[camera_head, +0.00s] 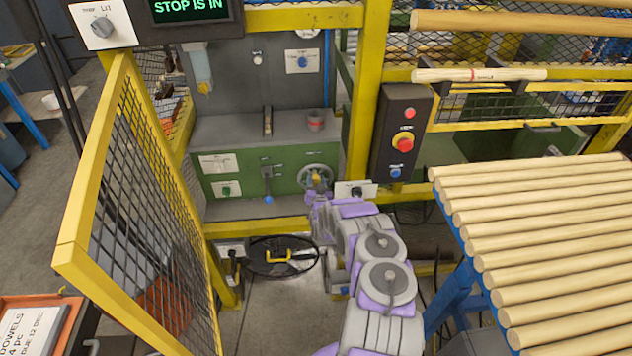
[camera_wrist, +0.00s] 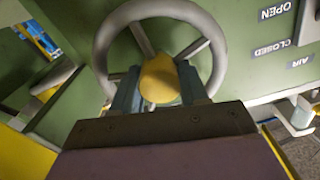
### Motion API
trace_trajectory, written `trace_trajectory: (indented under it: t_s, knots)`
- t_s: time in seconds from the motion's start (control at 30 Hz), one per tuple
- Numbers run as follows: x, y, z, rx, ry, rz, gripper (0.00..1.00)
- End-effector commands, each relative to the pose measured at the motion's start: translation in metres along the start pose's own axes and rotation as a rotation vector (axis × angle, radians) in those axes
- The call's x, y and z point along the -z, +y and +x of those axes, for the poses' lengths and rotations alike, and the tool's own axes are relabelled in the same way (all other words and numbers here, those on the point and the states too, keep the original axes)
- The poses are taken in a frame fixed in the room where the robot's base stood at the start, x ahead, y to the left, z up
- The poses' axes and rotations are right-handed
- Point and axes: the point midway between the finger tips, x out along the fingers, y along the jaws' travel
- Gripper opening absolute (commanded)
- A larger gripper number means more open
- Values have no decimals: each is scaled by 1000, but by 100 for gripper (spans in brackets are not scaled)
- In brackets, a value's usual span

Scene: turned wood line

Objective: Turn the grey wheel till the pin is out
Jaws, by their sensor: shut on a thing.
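The grey wheel (camera_head: 330,171) is a spoked ring on the front of the green machine (camera_head: 228,169). In the wrist view the wheel (camera_wrist: 101,45) fills the upper middle. A yellow knob (camera_wrist: 160,78) shows in front of its middle, where the spokes appear to meet. My gripper (camera_wrist: 160,92) is shut on this knob, one finger on each side. In the head view my gripper (camera_head: 317,190) reaches the wheel from below and partly covers it. The pin cannot be made out. A screen (camera_head: 191,8) reads "STOP IS IN".
A yellow mesh gate (camera_head: 95,175) stands open at the left. A black control box (camera_head: 400,130) with a red button is right of the machine. Wooden dowels (camera_head: 540,220) lie on a blue rack at the right. A lever (camera_head: 267,184) is left of the wheel.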

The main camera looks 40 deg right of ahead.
Motion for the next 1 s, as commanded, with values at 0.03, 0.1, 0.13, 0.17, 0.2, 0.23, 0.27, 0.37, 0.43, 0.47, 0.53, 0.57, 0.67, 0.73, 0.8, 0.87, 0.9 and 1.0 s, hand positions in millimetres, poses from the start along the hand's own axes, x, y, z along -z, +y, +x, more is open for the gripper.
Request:
trace_trajectory:
  t_s: [0.03, 0.1, 0.13, 0.17, 0.2, 0.23, 0.27, 0.37, 0.43, 0.47, 0.53, 0.57, 0.67, 0.73, 0.8, 0.87, 0.9, 1.0]
  knots:
    - [0, 1, 0, -3, 0, 0, 29]
    - [0, 2, 0, -3, 0, 0, 22]
    - [0, 2, 0, -3, 0, 0, 19]
    - [0, 2, 0, -3, 0, 0, 16]
    - [0, 2, 0, -3, 0, 0, 13]
    - [0, 2, 0, -3, 0, 0, 10]
    - [0, 2, 0, -4, 0, 0, 7]
    - [0, 2, 0, -4, 0, 0, 0]
    - [0, 2, 0, -4, 0, 0, 0]
    - [0, 2, -1, -4, -1, 0, 0]
    - [0, 2, -1, -4, -1, -3, 0]
    - [0, 2, 0, -4, -1, -8, 0]
    - [-2, 1, 0, -2, -2, -40, 0]
    - [-2, 1, 0, -3, -2, -74, 0]
    - [-2, 1, 0, -4, -2, -108, 0]
    - [-2, 2, 0, -5, -2, -137, 0]
    - [-2, 1, 0, -3, -3, -154, 0]
    - [-1, 2, 0, -5, -3, -180, 0]
